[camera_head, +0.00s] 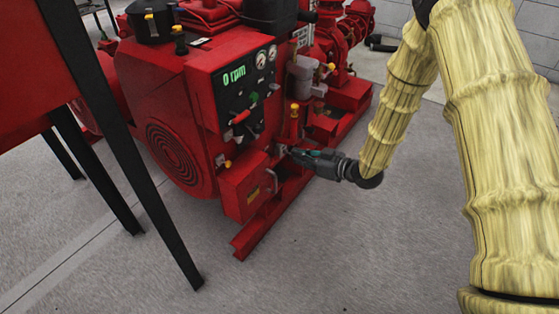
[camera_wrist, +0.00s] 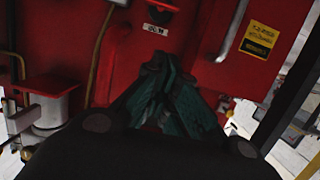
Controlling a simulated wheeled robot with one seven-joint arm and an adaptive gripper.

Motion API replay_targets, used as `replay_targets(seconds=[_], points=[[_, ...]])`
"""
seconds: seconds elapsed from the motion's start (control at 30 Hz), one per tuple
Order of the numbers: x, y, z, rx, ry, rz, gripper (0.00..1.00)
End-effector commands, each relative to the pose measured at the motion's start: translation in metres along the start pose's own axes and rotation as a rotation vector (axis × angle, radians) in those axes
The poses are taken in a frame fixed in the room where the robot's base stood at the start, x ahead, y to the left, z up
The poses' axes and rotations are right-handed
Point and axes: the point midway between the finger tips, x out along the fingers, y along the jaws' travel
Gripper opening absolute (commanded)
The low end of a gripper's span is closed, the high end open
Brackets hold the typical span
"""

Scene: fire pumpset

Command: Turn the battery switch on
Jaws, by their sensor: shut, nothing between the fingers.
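My gripper (camera_head: 290,152) is at the right side of the red pump engine, low down, beside the red box with the yellow label. In the wrist view its teal fingers (camera_wrist: 168,70) are together, with nothing seen between them, and point at a red panel (camera_wrist: 120,60). A small white label (camera_wrist: 157,29) is on that panel just beyond the fingertips, below a dark, round-looking part (camera_wrist: 160,10) cut by the top edge. I cannot tell for sure which part is the battery switch; the fingers may hide it. I cannot tell whether the fingertips touch anything.
The red box (camera_head: 245,190) has a curved handle (camera_head: 272,181), which also shows in the wrist view (camera_wrist: 231,30). A control panel (camera_head: 247,92) reading 0 rpm is above. A red table-like stand with black legs (camera_head: 125,160) is at left. Grey floor in front is clear.

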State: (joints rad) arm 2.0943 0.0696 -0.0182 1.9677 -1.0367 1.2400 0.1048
Motion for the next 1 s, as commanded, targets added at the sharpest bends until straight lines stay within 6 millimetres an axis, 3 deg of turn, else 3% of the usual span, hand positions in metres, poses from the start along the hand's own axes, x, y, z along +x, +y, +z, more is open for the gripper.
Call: replay_targets(seconds=[0.27,0.7,1.0], points=[[0.030,-0.001,0.001,-0.008,0.005,-0.008,0.00],[0.103,-0.001,0.001,-0.007,0.006,-0.007,0.00],[0.109,-0.001,0.031,-0.005,0.003,-0.006,0.00]])
